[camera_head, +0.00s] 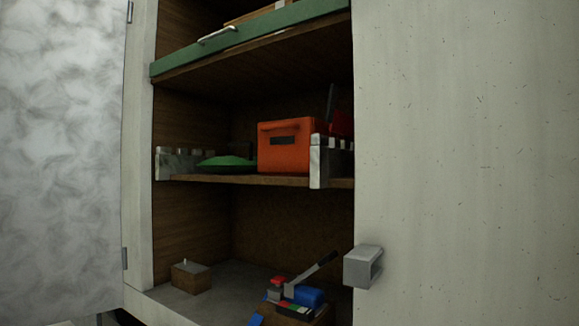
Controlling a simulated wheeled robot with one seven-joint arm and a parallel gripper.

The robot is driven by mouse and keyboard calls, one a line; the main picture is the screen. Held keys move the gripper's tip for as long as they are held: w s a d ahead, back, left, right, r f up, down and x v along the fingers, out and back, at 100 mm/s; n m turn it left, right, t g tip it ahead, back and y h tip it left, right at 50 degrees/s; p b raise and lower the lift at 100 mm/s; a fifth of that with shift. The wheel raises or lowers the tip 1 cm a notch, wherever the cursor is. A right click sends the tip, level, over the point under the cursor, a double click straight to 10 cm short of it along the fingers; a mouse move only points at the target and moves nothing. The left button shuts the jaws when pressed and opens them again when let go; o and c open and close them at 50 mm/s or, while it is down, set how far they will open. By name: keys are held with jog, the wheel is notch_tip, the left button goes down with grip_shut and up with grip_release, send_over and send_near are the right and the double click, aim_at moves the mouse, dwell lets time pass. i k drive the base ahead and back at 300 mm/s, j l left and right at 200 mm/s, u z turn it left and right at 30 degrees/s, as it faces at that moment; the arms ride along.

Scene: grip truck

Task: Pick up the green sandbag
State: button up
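The green sandbag (227,162) lies flat on the middle shelf of the open cabinet. It is to the left of an orange box (284,149) and just behind the shelf's front edge. Only a low green mound of it shows. My gripper is not in view.
The middle shelf (230,179) has low metal side pieces (172,163). A green drawer front (250,38) with a handle is above. A small wooden box (191,277) and several coloured items (294,294) stand on the cabinet floor. A grey latch block (361,267) juts out at right.

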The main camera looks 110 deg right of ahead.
aim_at(229, 164)
jog(key=z, duration=3.85)
jog(key=j+z, duration=0.15)
jog(key=z, duration=0.15)
